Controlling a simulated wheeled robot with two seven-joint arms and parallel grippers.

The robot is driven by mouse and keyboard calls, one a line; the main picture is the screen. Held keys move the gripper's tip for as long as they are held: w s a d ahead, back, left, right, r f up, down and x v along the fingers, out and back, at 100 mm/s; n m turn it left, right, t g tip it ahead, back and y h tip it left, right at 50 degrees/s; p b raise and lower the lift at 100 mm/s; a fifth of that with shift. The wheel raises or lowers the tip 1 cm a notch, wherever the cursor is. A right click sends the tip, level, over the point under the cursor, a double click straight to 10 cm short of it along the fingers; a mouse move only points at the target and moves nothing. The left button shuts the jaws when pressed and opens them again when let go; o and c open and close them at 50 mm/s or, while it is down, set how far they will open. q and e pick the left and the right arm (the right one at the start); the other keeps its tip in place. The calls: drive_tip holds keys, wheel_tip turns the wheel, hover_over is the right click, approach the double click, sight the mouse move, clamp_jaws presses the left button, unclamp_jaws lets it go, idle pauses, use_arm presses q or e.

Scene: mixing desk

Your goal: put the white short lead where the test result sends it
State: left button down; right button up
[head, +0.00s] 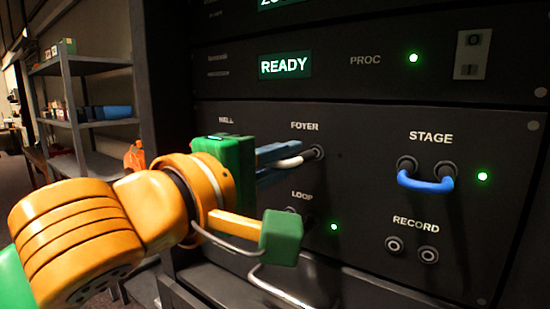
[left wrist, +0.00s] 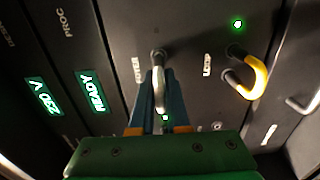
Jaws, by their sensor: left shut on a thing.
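The white short lead (head: 292,161) is at the FOYER socket (head: 318,152) on the dark panel. My left gripper (head: 280,163) has its blue fingers shut on it. In the left wrist view, the white lead (left wrist: 159,90) runs between the fingers, its far end at the socket beside the FOYER label. I cannot tell how deep it sits; its other end is hidden. The READY display (head: 285,65) is lit above FOYER, with a green lamp (head: 413,58) by PROC. My right gripper is not in view.
A blue lead (head: 427,183) bridges the STAGE sockets, beside a lit green lamp (head: 483,176). A yellow lead (left wrist: 255,78) is at LOOP, mostly hidden in the head view. The RECORD sockets (head: 411,246) are empty. A metal handle (head: 263,281) projects below. Shelves (head: 90,62) stand left.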

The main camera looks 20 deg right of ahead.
sight(271, 165)
use_arm(q)
drive_tip(key=shift+b, duration=0.5)
idle(1.2)
drive_tip(key=shift+w+d+p, duration=0.3)
drive_tip(key=shift+w+d, duration=0.05)
drive_tip(key=shift+d, duration=0.15)
idle(0.5)
drive_tip(key=c, duration=0.8)
unclamp_jaws()
drive_tip(key=shift+s+a+f+b, duration=0.15)
drive_tip(key=shift+a+b, duration=0.1)
drive_tip(key=shift+b, duration=0.2)
drive_tip(key=b+v, duration=0.3)
drive_tip(key=v, duration=0.2)
drive_tip(key=shift+s+a, duration=0.2)
drive_tip(key=shift+a, duration=0.1)
drive_tip(key=shift+s+a, duration=0.3)
drive_tip(key=shift+a, duration=0.05)
drive_tip(key=shift+d, duration=0.1)
